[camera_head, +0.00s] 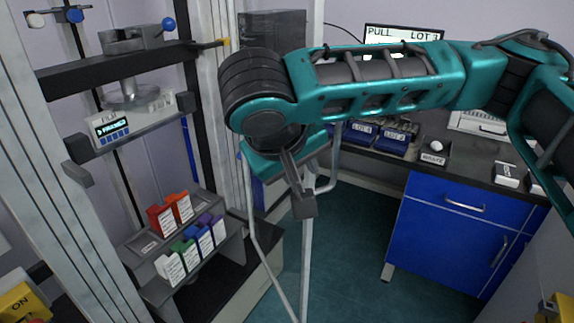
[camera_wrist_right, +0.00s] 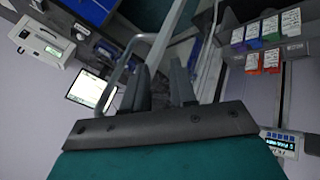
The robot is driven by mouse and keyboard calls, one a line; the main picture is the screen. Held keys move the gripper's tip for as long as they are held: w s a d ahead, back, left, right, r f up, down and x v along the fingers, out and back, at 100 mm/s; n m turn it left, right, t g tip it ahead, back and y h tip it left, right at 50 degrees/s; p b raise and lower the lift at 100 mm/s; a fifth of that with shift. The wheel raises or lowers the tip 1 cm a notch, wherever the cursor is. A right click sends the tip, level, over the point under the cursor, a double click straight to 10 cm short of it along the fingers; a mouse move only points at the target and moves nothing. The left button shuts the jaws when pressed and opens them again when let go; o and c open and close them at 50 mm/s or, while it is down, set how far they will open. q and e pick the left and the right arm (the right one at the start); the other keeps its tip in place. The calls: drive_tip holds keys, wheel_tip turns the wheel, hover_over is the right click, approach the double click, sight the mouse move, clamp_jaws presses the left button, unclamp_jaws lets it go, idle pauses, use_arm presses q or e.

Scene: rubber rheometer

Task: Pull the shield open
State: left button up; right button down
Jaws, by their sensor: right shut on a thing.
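The shield (camera_head: 306,262) shows as a thin pale grey frame standing in front of the test machine (camera_head: 135,112), at the centre of the head view. Its panel is clear or too faint to make out. My right gripper (camera_head: 301,207) reaches down to the frame and is shut on the shield's bar. In the right wrist view, a grey bar (camera_wrist_right: 166,42) runs in between the two dark fingers (camera_wrist_right: 162,84). My own wrist hides much of the grip in the head view. My left gripper is not in view.
A rack (camera_head: 205,265) of red, green, blue and purple tagged holders stands at the machine's base. A blue cabinet (camera_head: 440,236) under a dark counter stands to the right, with a monitor (camera_head: 402,36) behind. Green floor (camera_head: 345,270) between them is clear.

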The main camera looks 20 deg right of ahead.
drive_tip(key=w+d+n+p, duration=0.1)
drive_tip(key=w+d, duration=0.3)
drive_tip(key=d, duration=0.7)
drive_tip(key=w+d+f+n+y+p, duration=0.1)
drive_tip(key=w+d, duration=0.3)
drive_tip(key=d, duration=0.7)
drive_tip(key=shift+w+d+f+t+p, duration=0.15)
drive_tip(key=shift+w+f+t+p, duration=0.2)
drive_tip(key=shift+p, duration=0.35)
drive_tip(key=shift+s+r, duration=0.1)
drive_tip(key=shift+s, duration=0.1)
drive_tip(key=shift+s, duration=0.1)
